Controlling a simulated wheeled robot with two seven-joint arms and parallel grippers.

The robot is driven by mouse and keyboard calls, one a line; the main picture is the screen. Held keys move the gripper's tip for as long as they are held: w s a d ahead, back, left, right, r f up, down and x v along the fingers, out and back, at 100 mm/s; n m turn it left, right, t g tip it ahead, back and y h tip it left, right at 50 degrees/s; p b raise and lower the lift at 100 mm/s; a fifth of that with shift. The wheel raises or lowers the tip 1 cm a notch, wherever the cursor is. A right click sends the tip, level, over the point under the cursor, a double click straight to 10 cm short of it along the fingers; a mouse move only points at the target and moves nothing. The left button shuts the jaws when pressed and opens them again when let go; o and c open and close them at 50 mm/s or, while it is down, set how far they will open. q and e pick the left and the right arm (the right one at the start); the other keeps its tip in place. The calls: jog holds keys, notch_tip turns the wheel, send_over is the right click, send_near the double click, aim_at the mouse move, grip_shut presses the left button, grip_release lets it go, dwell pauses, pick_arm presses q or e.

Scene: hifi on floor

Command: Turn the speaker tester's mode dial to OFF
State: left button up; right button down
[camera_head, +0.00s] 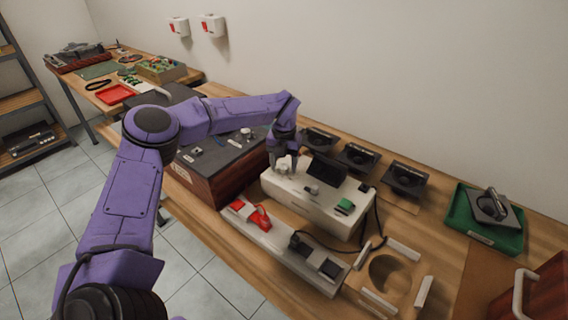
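The speaker tester (315,200) looks to be the white box on the wooden bench, with a dark screen (325,170) and a green part (345,207) on its top. My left arm, purple, reaches in from the left and bends down over the box's left end. My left gripper (285,165) is at the top of that end, close to or touching it. The mode dial is not clearly visible; the gripper covers that area. The fingers are too small to tell open from shut. My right gripper is not in view.
A dark-topped wooden unit (215,150) with knobs stands left of the tester. Several black speakers (405,178) stand behind to the right. A green tray (485,235) holds another. A cable loops right of the tester.

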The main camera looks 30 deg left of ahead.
aim_at(284, 166)
pick_arm(q)
notch_tip(284, 166, up, 11)
jog(key=b, duration=0.1)
jog(key=shift+f, duration=0.2)
jog(key=shift+f, duration=0.1)
dwell(0.6)
